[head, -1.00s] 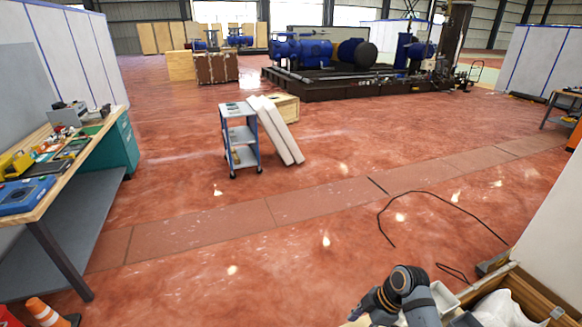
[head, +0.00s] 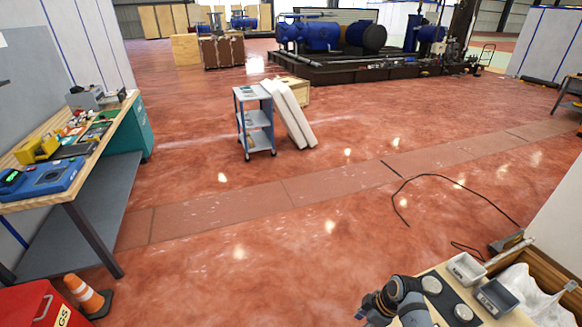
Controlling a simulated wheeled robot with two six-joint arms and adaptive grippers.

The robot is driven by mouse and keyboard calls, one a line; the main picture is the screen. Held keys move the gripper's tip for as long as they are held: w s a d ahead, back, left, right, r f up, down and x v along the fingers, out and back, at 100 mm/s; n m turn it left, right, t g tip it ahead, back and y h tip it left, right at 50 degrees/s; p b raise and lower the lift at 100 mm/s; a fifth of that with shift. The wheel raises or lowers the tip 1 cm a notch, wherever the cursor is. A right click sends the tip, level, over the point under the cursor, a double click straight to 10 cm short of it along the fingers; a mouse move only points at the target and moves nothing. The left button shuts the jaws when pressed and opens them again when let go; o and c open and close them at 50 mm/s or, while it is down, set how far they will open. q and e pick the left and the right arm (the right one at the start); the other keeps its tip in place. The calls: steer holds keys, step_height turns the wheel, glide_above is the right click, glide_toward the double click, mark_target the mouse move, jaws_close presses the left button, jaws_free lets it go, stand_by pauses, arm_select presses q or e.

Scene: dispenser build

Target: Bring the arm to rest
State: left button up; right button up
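Part of one of my arms (head: 398,300) shows at the bottom right, dark with grey joint caps, folded over the near edge of a wooden-topped bench (head: 503,318). I cannot make out gripper fingers on it. My other arm is out of the picture. Neither gripper shows, so what they hold is hidden.
On that bench are a pale small tray (head: 465,268), a grey bin (head: 496,296) and a dark strip with round grey discs (head: 455,301). A workbench (head: 68,196), an orange cone (head: 84,294) and a red box (head: 30,306) stand left.

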steer(key=s+d+f+m+h, duration=0.1)
steer(key=s+d+f+m, duration=0.1)
steer(key=s+f+m, duration=0.5)
steer(key=s+d+f+h, duration=0.2)
steer(key=s+d+f, duration=0.15)
steer(key=f, duration=0.85)
steer(key=s+d+f+m, duration=0.1)
steer(key=s+f+m, duration=0.2)
steer(key=s, duration=0.9)
steer(key=s+f+m+h, duration=0.1)
steer(key=s+f+m, duration=0.2)
steer(key=s+f, duration=0.5)
steer(key=s, duration=0.4)
steer(key=shift+d+f+t+h+b, duration=0.3)
steer(key=shift+d+b, duration=0.05)
steer(key=shift+d, duration=0.05)
